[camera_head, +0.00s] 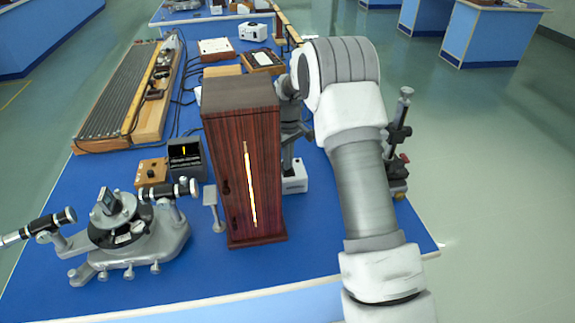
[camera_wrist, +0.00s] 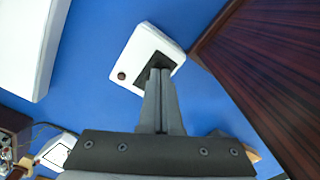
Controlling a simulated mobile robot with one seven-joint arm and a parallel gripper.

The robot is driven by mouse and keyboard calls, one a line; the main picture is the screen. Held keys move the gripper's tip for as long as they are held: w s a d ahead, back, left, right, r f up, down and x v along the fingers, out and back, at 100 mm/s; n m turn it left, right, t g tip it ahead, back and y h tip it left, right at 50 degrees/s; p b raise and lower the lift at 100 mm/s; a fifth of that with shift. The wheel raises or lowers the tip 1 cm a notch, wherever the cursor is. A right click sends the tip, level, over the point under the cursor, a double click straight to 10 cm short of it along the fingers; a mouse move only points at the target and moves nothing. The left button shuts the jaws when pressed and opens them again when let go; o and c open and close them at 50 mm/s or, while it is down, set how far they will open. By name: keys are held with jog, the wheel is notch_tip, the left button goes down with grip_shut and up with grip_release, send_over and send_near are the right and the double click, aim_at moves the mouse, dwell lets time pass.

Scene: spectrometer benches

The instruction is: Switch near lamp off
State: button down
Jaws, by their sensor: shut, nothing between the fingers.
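The near lamp is a tall dark-red wooden housing (camera_head: 243,165) with a glowing vertical slit, standing near the front of the blue bench. Its wooden side fills the right of the wrist view (camera_wrist: 265,75). A small white box (camera_head: 296,180) sits behind it to the right. In the wrist view this white box (camera_wrist: 150,42) shows a small dark-red round button (camera_wrist: 121,75) near one corner. My gripper (camera_wrist: 160,80) is shut and empty, its tips over the white box and to the right of the button. I cannot tell if they touch the box. The housing partly hides my gripper in the head view.
A spectrometer (camera_head: 128,235) stands at the front left. A small black box with a yellow mark (camera_head: 186,158) and a wooden box (camera_head: 151,172) lie behind it. A long ribbed apparatus (camera_head: 118,95) runs along the left. A dark stand (camera_head: 399,140) is at the right edge.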

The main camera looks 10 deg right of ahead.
notch_tip(320, 180, up, 6)
jog(key=p, duration=0.3)
jog(key=shift+r, duration=0.1)
jog(key=shift+s, duration=0.1)
dwell(0.5)
